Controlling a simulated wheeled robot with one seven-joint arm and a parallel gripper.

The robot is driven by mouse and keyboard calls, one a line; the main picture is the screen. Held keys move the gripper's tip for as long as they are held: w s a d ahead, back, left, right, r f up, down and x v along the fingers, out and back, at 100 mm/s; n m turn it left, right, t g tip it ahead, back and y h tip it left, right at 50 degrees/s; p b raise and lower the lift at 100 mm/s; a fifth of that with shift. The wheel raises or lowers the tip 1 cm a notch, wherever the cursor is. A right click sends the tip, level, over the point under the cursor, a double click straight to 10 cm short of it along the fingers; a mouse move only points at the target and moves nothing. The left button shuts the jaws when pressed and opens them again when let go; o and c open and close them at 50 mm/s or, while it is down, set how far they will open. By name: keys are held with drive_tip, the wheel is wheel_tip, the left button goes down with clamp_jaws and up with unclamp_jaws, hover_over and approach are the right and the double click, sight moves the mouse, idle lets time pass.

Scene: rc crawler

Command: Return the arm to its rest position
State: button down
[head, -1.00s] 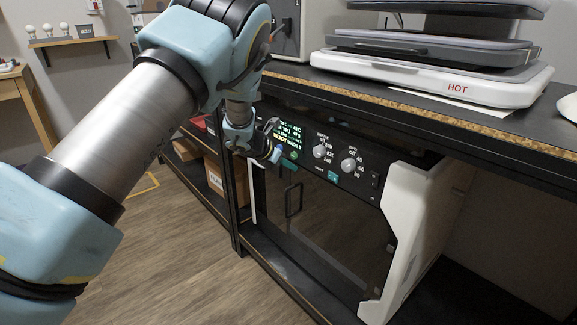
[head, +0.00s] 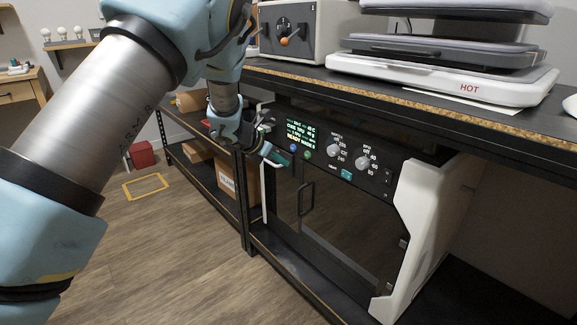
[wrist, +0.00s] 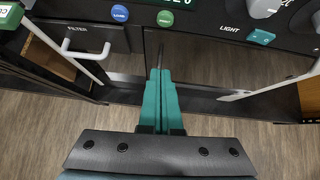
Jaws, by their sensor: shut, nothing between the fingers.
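My arm, pale blue with a grey metal tube, reaches from the lower left of the head view toward the oven-like machine (head: 335,215) under the bench. My gripper (head: 282,158) is in front of the left end of the machine's control panel, close to the blue and green buttons. In the wrist view, my gripper (wrist: 161,75) shows its two teal fingers together with nothing between them. The fingers point toward the panel, below the green button (wrist: 165,18) and beside the blue button (wrist: 120,13). Whether the fingertips touch the machine cannot be told.
A bench (head: 420,105) carries a hot press (head: 455,75) marked HOT and a grey box with a dial (head: 300,30). A lower shelf at left holds cardboard boxes (head: 226,175). A white handle (wrist: 85,50) labelled FILTER juts out. The wooden floor (head: 170,250) is open at left.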

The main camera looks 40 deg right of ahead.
drive_tip(key=w+a+r+n+t, duration=0.4)
drive_tip(key=w+a+r+n, duration=0.1)
drive_tip(key=w+a+n, duration=0.5)
drive_tip(key=w+a+r+n+t+y, duration=0.1)
drive_tip(key=w+a+n+t+y, duration=0.15)
drive_tip(key=a+n, duration=0.8)
drive_tip(key=w+a+r+n+t+y, duration=0.1)
drive_tip(key=w+a+n+y, duration=0.2)
drive_tip(key=a+n, duration=0.75)
drive_tip(key=s+a+n+g+y, duration=0.2)
drive_tip(key=s+a+n, duration=0.35)
drive_tip(key=a, duration=0.55)
drive_tip(key=s+a+n+g+y, duration=0.1)
drive_tip(key=s+a+n+y, duration=0.1)
drive_tip(key=s+a+n, duration=0.6)
drive_tip(key=s+a+f+n+g, duration=0.2)
drive_tip(key=s+a+n+g, duration=0.1)
drive_tip(key=s+a+n, duration=0.45)
wheel_tip(320, 180, up, 20)
drive_tip(key=p, duration=1.9)
drive_tip(key=shift+d+n+p, duration=0.3)
drive_tip(key=shift+p, duration=0.1)
